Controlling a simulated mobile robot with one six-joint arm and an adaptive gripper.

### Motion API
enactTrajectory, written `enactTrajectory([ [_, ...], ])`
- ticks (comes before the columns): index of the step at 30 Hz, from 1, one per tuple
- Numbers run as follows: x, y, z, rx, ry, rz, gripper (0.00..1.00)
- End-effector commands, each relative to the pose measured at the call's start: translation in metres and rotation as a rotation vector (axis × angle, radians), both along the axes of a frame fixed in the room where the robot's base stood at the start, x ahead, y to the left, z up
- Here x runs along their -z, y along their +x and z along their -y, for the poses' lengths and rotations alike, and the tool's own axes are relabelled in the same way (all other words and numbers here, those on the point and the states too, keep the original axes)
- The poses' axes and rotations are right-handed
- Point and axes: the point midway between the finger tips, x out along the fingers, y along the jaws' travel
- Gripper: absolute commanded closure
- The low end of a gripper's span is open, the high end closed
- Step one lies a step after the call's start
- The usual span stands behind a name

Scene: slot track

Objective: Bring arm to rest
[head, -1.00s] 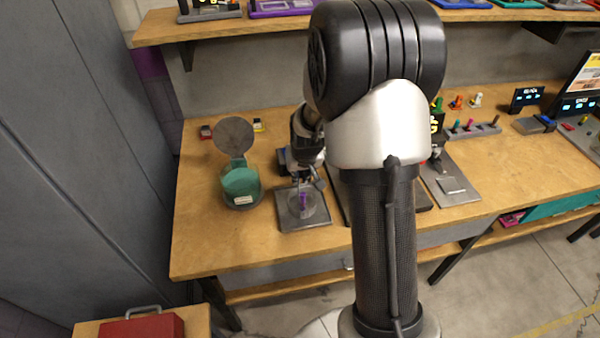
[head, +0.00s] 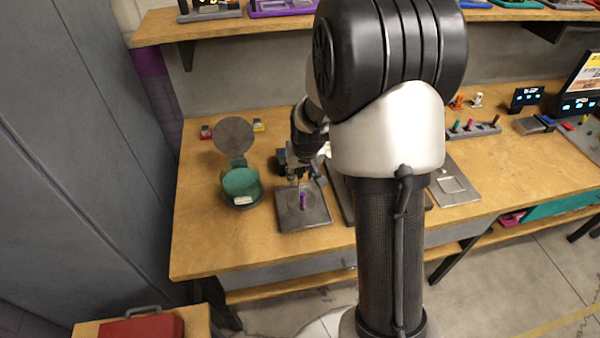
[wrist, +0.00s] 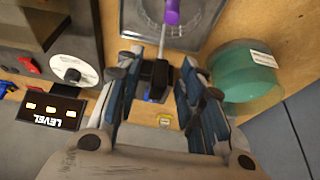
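My gripper (head: 305,178) is above the back part of a grey square plate (head: 288,218) on the wooden bench in the head view. In the wrist view my gripper (wrist: 158,82) has its two fingers spread apart, with no object clearly held. A small purple piece (head: 303,201) stands on the plate under a clear round part. It shows at the top of the wrist view (wrist: 172,12). A black fixture with a grey rod (wrist: 157,75) shows between the fingers; its distance from them is hard to judge. My arm hides part of the bench.
A green round container (head: 241,186) with a raised round lid (head: 234,136) stands left of the plate. A rack of colored pegs (head: 474,131) and a flat grey plate (head: 453,183) lie to the right. A shelf (head: 280,22) runs above. The bench's front left is clear.

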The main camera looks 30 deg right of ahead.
Motion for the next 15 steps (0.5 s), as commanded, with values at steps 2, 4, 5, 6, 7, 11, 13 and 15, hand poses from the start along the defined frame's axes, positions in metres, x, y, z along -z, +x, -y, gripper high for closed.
enactTrajectory([
  [2, -0.019, -0.006, -0.001, 0.0, -0.002, 0.006, 0.64],
  [4, -0.033, -0.011, -0.003, 0.0, -0.002, 0.006, 0.64],
  [5, -0.039, -0.014, -0.004, 0.0, -0.002, 0.007, 0.64],
  [6, -0.047, -0.017, -0.005, 0.0, -0.002, 0.006, 0.64],
  [7, -0.053, -0.019, -0.005, 0.0, -0.002, 0.006, 0.64],
  [11, -0.072, -0.028, -0.008, 0.001, -0.001, 0.004, 0.64],
  [13, -0.08, -0.031, -0.009, 0.001, 0.0, 0.003, 0.64],
  [15, -0.085, -0.033, -0.009, 0.001, 0.0, 0.002, 0.64],
])
